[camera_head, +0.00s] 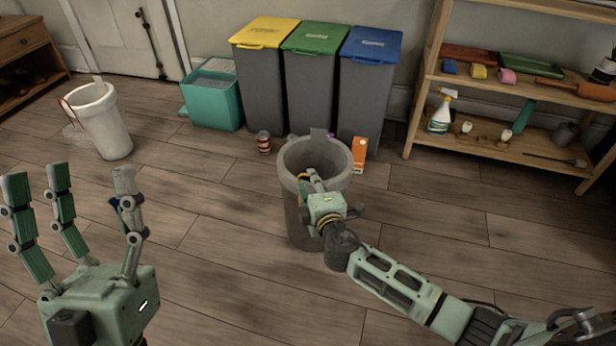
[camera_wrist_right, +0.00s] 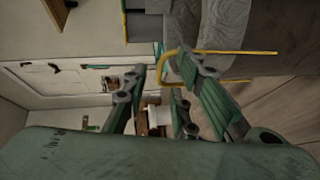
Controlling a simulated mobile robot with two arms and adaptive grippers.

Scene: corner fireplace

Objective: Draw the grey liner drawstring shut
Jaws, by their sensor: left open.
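The grey bin (camera_head: 302,235) stands in the middle of the floor with the grey liner (camera_head: 325,157) folded over its rim. In the right wrist view the grey liner (camera_wrist_right: 225,22) fills the upper right, and a yellow drawstring (camera_wrist_right: 240,52) runs along it with a loop near my fingers. My right gripper (camera_head: 312,182) is at the near side of the bin's mouth; its fingers (camera_wrist_right: 165,85) are around or beside the loop, and I cannot tell whether they grip it. My left gripper (camera_head: 90,190) is open and empty at the left, away from the bin.
A white bin (camera_head: 105,130) with a red cord stands at the left. Yellow-, green- and blue-lidded bins (camera_head: 310,100), a teal box (camera_head: 212,100), a can (camera_head: 264,142) and an orange carton (camera_head: 359,155) are behind. A wooden shelf (camera_head: 480,150) is at right. The front floor is clear.

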